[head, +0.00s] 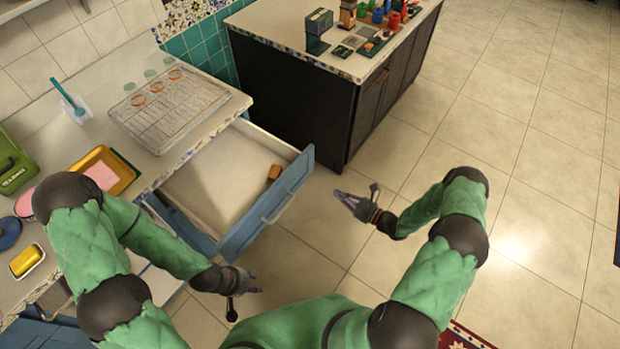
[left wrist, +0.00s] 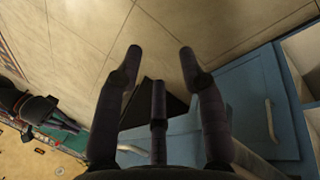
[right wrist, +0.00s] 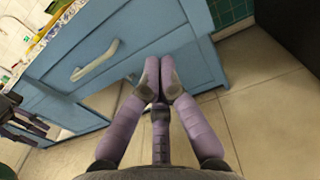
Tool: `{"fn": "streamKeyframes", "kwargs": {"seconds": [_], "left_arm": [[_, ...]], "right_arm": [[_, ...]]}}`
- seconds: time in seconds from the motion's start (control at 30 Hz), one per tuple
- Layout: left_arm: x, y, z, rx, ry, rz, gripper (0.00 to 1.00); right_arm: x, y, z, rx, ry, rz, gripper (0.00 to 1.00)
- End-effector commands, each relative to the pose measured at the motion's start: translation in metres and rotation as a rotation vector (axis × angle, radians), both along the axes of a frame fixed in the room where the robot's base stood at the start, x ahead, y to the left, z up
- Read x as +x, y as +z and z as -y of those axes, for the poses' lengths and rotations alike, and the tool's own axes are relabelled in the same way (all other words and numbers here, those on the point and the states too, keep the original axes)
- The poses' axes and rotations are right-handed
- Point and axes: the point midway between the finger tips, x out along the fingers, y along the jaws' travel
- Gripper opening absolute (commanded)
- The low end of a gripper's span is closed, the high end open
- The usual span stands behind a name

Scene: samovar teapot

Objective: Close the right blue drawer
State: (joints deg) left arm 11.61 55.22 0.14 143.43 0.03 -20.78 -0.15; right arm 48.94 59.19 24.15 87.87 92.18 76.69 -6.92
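The right blue drawer (head: 297,183) is pulled out from the counter in the head view, its white inside showing. A small brown block (head: 273,173) lies in it near the front panel. The drawer front and its pale handle (right wrist: 95,62) also show in the right wrist view. My right gripper (head: 345,199) is to the right of the drawer front, apart from it. Its fingers (right wrist: 159,65) are together with nothing between them. My left gripper (head: 255,285) is below the drawer's near corner. Its fingers (left wrist: 160,53) are spread and empty, beside a blue cabinet front (left wrist: 245,110).
The counter (head: 75,160) carries a wire rack (head: 170,105), a yellow tray (head: 105,170) and a green box (head: 14,160). A dark island (head: 310,95) stands beyond the drawer.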

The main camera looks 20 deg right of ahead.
Motion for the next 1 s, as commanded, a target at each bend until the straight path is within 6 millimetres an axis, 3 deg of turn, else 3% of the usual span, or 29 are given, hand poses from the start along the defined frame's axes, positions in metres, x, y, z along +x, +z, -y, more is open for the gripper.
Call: {"fn": "streamKeyframes", "kwargs": {"seconds": [0.17,0.7,1.0], "left_arm": [[0.0,-0.002,0.0,0.0,0.0,0.0,0.4],[0.0,-0.02,0.0,0.0,0.0,0.0,0.4],[0.0,-0.027,0.0,0.0,0.0,0.0,0.4]], "right_arm": [[0.011,0.001,-0.003,0.007,-0.014,0.009,0.0],[0.085,0.0,-0.063,0.005,-0.011,0.008,0.0],[0.109,0.001,-0.081,0.005,-0.012,0.006,0.0]]}}
